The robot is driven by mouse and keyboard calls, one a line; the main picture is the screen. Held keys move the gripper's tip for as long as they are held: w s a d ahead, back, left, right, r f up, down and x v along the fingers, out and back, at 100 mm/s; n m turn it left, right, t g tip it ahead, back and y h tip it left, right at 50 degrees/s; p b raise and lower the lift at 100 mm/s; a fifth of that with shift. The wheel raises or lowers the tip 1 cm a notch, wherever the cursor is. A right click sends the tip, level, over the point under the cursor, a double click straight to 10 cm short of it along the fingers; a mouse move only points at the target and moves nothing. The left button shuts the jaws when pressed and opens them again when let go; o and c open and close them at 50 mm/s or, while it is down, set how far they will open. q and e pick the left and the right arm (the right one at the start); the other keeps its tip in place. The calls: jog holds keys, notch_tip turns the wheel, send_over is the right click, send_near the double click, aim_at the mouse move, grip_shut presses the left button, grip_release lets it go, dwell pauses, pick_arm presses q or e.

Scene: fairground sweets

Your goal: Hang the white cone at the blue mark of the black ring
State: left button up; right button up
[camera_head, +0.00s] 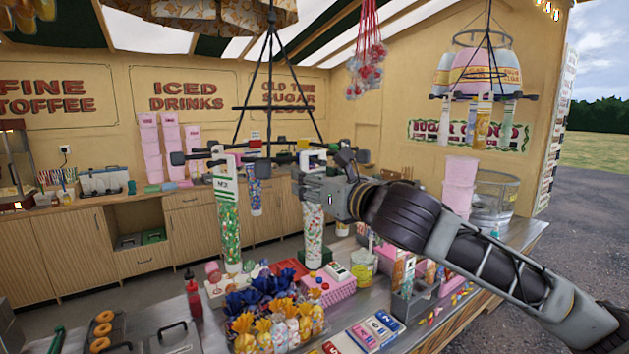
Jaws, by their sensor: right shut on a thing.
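The black ring (268,107) hangs on dark rods from the canopy at the centre, with several arms around it. My right gripper (312,184) is at the ring's front right side, shut on the top of the white cone (313,236). The cone is a clear tube of coloured sweets with a white top, and it hangs upright below my fingers. The gripper hides part of its top and the nearby ring arm, so I cannot tell whether the cone touches the ring. I cannot make out the blue mark. My left gripper is not in view.
A green-labelled cone (229,225) hangs at the ring's front left, and a blue cone (254,196) hangs behind. The counter below holds wrapped sweets (265,318), a pink box (330,290) and a red bottle (193,297). Another hanging ring (482,40) is at the upper right.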

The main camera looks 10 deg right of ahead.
jog(key=shift+f, duration=0.2)
dwell(0.3)
jog(key=o, duration=1.4)
jog(key=b+v, duration=0.5)
jog(key=v, duration=0.5)
dwell(1.1)
dwell(0.6)
